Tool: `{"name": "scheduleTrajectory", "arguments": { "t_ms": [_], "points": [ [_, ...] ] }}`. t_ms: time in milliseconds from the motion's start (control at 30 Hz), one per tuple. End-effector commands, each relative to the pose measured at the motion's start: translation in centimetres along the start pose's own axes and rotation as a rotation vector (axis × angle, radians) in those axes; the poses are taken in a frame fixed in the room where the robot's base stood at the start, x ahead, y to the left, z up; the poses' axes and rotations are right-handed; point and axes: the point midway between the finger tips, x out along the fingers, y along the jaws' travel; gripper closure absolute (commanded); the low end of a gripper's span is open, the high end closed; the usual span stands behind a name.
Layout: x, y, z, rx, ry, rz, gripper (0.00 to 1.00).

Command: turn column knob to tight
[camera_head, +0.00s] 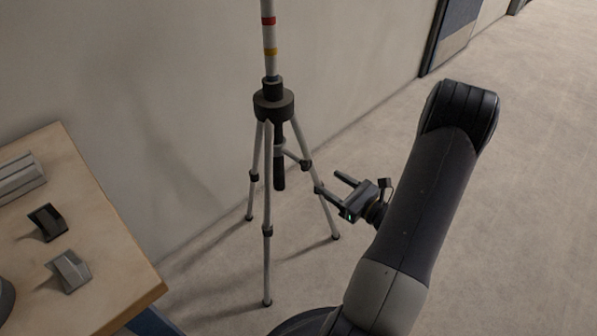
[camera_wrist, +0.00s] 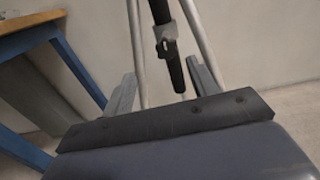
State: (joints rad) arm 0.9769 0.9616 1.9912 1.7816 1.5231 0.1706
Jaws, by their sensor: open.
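A tripod (camera_head: 273,107) with grey legs and a black hub stands near the wall in the head view. Its black centre column (camera_wrist: 174,72) hangs between the legs in the wrist view. A small grey piece on that column, which looks like the column knob (camera_wrist: 165,46), faces the wrist camera. I cannot make out the knob or its setting in the head view. My gripper (camera_head: 328,181) is open and empty, just right of the tripod's right leg. In the wrist view its fingers (camera_wrist: 163,76) are spread on either side of the column, with the knob above and beyond the tips.
A wooden table (camera_head: 95,215) with blue legs stands at the left, holding several small grey and black blocks. A striped pole (camera_head: 268,35) rises from the tripod. The wall is close behind the tripod. The floor (camera_head: 510,210) at the right is clear.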

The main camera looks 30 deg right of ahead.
Motion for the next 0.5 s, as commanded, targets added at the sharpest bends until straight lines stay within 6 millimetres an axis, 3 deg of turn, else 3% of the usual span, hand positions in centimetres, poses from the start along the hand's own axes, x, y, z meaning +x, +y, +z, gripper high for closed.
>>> {"name": "scheduleTrajectory", "arguments": {
  "t_ms": [33,233,500],
  "points": [
    [-0.2,-0.4,-0.8,0.009,-0.004,-0.019,0.44],
    [0.8,-0.7,-0.8,0.013,-0.009,-0.029,0.44],
    [5.1,-0.7,-0.8,0.012,-0.009,-0.025,0.44]
  ]
}}
